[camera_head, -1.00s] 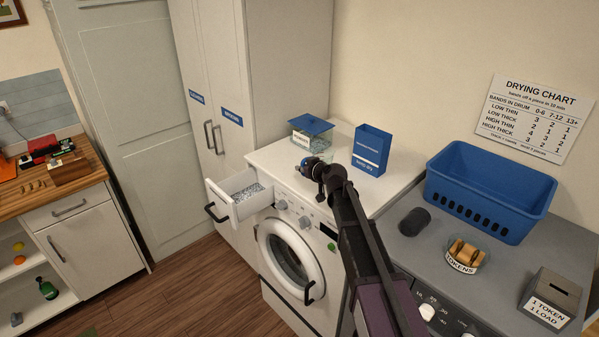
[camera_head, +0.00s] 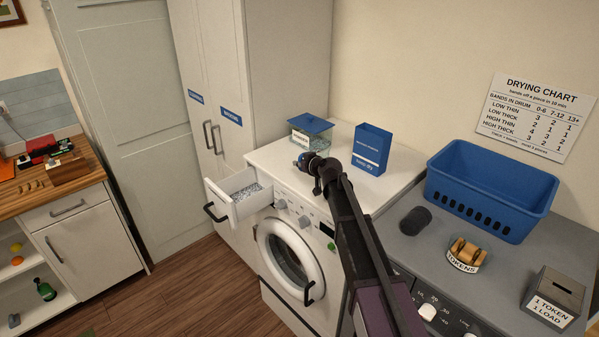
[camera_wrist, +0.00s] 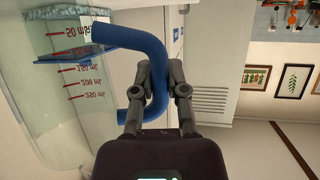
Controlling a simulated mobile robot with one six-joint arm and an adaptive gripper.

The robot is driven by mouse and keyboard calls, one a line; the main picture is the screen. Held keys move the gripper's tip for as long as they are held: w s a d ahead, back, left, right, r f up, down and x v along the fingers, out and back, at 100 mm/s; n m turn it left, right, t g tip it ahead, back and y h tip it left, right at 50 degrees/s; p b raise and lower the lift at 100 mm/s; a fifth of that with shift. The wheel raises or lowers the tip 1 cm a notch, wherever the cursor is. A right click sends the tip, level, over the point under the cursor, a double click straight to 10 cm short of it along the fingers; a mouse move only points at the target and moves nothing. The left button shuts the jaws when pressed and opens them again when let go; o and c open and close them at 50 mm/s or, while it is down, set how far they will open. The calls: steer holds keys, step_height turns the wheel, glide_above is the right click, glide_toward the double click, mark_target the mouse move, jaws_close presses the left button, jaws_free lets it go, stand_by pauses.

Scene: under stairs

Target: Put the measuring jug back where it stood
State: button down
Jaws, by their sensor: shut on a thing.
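The measuring jug (camera_wrist: 45,115) is clear, with red millilitre marks and a blue handle (camera_wrist: 135,38). It fills the left of the wrist view, which is upside down, so the jug looks roughly upright. My gripper (camera_wrist: 158,75) is shut on the handle. In the head view my gripper (camera_head: 308,163) is above the front part of the white washing machine top (camera_head: 275,152). The jug's clear body is hard to make out there, against the lidded glass tub behind. I cannot tell whether its base touches the top.
A lidded glass tub (camera_head: 301,137) and a blue box (camera_head: 371,150) stand on the washer top. The detergent drawer (camera_head: 233,205) is pulled out, with pale granules inside. The dryer at right holds a blue basket (camera_head: 470,195), a token dish (camera_head: 463,265) and a token box (camera_head: 553,297).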

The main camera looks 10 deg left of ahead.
steer(key=shift+f+b, duration=0.95)
steer(key=shift+f, duration=0.35)
steer(key=shift+f, duration=0.15)
steer(key=c, duration=0.7)
jaws_free()
steer(key=shift+o, duration=0.2)
steer(key=shift+r, duration=0.2)
steer(key=shift+s+d+r, duration=0.1)
steer(key=shift+s, duration=0.05)
steer(key=p+v, duration=0.4)
steer(key=v, duration=0.7)
steer(key=shift+s+d+p, duration=0.2)
steer(key=shift+s+p, duration=0.1)
steer(key=shift+p, duration=0.05)
steer(key=shift+r, duration=0.15)
